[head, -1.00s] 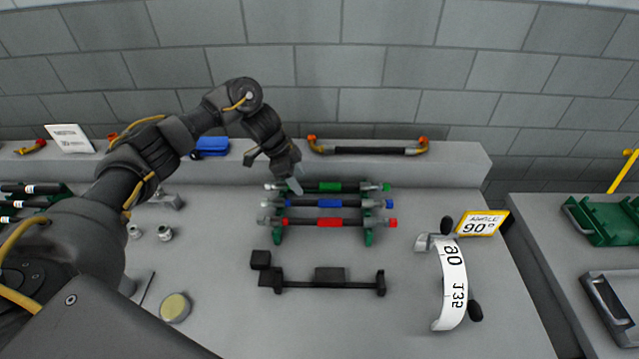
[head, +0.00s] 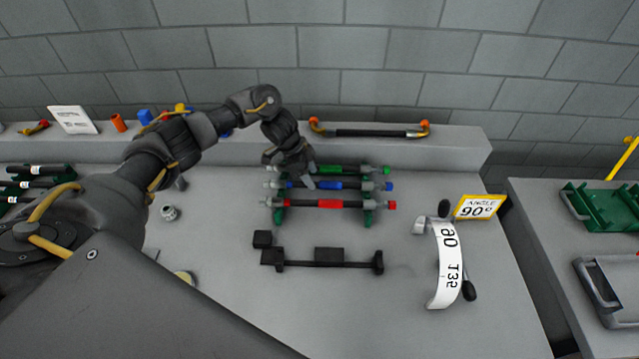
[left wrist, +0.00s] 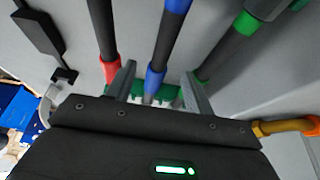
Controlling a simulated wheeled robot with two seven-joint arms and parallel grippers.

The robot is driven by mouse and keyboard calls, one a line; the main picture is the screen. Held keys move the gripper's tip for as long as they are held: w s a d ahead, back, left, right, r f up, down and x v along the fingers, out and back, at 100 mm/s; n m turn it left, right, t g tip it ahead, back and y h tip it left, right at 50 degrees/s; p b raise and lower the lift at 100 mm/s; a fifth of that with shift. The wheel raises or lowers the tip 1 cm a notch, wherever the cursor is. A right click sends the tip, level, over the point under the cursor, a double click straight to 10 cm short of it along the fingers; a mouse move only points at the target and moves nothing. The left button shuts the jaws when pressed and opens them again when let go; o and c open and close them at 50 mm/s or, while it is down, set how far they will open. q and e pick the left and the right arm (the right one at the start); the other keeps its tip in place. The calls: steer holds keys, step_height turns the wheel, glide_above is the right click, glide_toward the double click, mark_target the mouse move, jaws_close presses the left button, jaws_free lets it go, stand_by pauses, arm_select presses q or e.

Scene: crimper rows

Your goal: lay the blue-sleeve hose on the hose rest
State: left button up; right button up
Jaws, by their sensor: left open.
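The blue-sleeve hose (head: 330,185) lies in the middle of three parallel hoses on a green rack (head: 368,217). In the left wrist view its blue end (left wrist: 154,82) shows between my fingers. My left gripper (head: 306,182) is open over the left part of the rack, its fingers (left wrist: 158,90) to either side of the blue hose; I cannot tell whether they touch it. A long black fixture with upright ends (head: 345,264), apparently the hose rest, stands empty in front of the rack; part of it shows in the left wrist view (left wrist: 40,32). My right gripper is out of view.
A red-sleeve hose (head: 340,204) and a green-sleeve hose (head: 345,170) lie close on either side. A white curved angle gauge (head: 447,265) and a 90° sign (head: 480,207) stand at right. Another hose (head: 375,133) lies on the back ledge.

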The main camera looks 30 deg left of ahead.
mark_target(318, 185)
arm_select(q)
steer(key=x, duration=0.3)
steer(key=shift+w+d+f, duration=0.1)
steer(key=shift+d, duration=0.05)
jaws_close()
